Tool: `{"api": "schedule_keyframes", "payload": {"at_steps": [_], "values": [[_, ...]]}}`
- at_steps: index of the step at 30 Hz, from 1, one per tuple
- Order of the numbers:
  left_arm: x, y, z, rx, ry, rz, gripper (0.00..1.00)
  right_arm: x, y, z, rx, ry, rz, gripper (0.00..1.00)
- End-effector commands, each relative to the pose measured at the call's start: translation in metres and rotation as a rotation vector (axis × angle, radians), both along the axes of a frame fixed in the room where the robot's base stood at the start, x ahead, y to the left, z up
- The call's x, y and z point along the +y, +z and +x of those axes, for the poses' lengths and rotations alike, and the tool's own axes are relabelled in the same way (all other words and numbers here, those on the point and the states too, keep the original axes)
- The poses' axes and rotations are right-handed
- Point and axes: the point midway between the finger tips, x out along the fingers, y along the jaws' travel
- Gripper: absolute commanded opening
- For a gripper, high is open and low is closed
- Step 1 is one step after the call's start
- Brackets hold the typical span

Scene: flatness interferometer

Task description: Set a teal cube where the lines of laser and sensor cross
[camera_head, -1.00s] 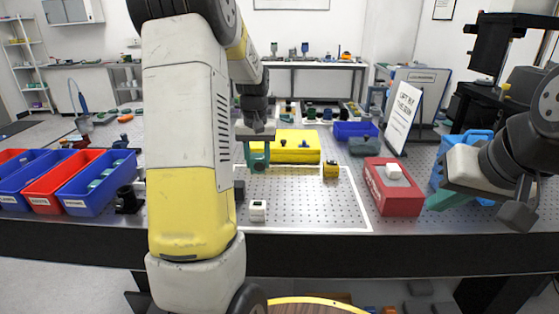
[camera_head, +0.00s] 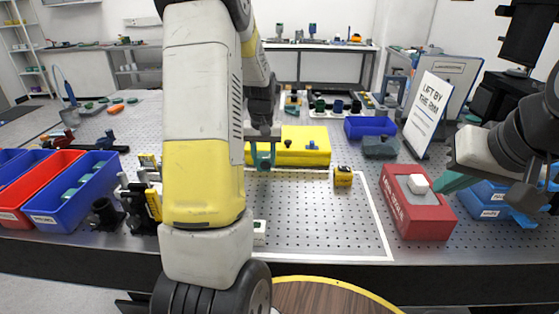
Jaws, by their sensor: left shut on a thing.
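My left gripper (camera_head: 263,163) hangs over the far left part of a white-outlined area on the perforated table (camera_head: 310,215). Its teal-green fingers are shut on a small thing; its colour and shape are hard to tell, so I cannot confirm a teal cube. A small yellow block with a dark face (camera_head: 343,177) stands inside the outline at the right. A small white block (camera_head: 259,233) stands near the front, partly hidden by my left arm. I cannot tell which is laser or sensor. My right gripper (camera_head: 453,184) is beside the red box, its opening unclear.
A long yellow box (camera_head: 300,147) lies behind the outlined area. A red box (camera_head: 416,217) with a white block on top stands at the right. A blue bin (camera_head: 367,128) and a sign (camera_head: 427,107) stand behind. Red and blue bins (camera_head: 75,205) are at the left. The outlined middle is clear.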

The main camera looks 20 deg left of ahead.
Motion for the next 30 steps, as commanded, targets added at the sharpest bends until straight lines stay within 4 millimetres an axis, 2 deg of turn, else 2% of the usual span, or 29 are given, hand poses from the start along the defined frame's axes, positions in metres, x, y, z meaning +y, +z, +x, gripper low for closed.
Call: {"api": "schedule_keyframes", "payload": {"at_steps": [9, 19, 20, 23, 30], "values": [[0.0, -0.037, 0.0, 0.001, 0.001, 0.0, 0.0, 0.0, 0.0, 0.0, 0.0, 0.0, 0.0, 0.0], [0.0, -0.04, 0.0, 0.0, 0.0, 0.0, 0.0, 0.0, 0.0, 0.0, 0.0, 0.0, 0.0, 0.0], [0.0, -0.04, 0.0, 0.001, 0.0, 0.0, 0.42, 0.0, 0.0, 0.0, 0.0, 0.0, 0.0, 0.0], [0.0, -0.04, 0.0, 0.001, 0.0, 0.0, 0.61, 0.0, 0.0, 0.0, 0.0, 0.0, 0.0, 0.0], [0.0, -0.04, 0.0, 0.0, 0.0, 0.0, 0.62, 0.0, 0.0, 0.0, 0.0, 0.0, 0.0, 0.0]]}}
